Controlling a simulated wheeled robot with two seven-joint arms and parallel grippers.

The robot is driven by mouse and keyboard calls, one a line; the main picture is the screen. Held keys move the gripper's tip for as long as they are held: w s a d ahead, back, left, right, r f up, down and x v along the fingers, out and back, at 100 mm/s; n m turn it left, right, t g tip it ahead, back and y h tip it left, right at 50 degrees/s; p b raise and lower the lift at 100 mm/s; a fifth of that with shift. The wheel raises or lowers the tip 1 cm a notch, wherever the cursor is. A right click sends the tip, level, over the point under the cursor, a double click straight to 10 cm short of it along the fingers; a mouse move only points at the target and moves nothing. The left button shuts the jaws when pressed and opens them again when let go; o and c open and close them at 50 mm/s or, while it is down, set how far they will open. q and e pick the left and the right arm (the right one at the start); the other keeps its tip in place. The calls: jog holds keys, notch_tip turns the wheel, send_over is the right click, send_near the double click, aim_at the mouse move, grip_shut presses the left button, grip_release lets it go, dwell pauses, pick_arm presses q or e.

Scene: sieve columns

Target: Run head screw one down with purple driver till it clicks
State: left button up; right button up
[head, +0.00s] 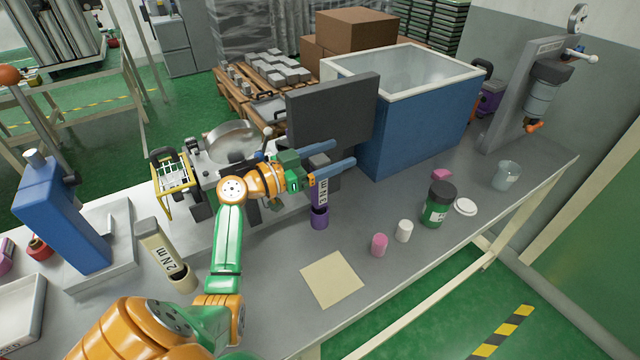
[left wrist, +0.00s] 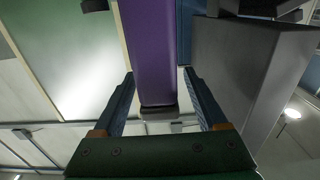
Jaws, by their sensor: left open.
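The purple driver (head: 319,217) stands upright on the grey bench, with a white torque label on its side and a dark upper end. My left gripper (head: 342,155) is open at its upper part, with one blue finger on each side. In the left wrist view the purple body (left wrist: 152,50) lies between the two spread fingers (left wrist: 158,85), with gaps visible beside it. The head screw cannot be made out. A machine with a round metal pan (head: 232,142) stands behind my left arm, which partly hides it. My right gripper is not in view.
A dark grey panel (head: 332,108) and a blue open bin (head: 425,115) stand close behind the gripper. A pink cup (head: 379,244), a white cup (head: 404,231) and a green jar (head: 437,207) stand right. The front bench is mostly clear.

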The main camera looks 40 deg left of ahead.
pick_arm(q)
jog(key=shift+s, duration=0.15)
grip_shut()
dwell(1.1)
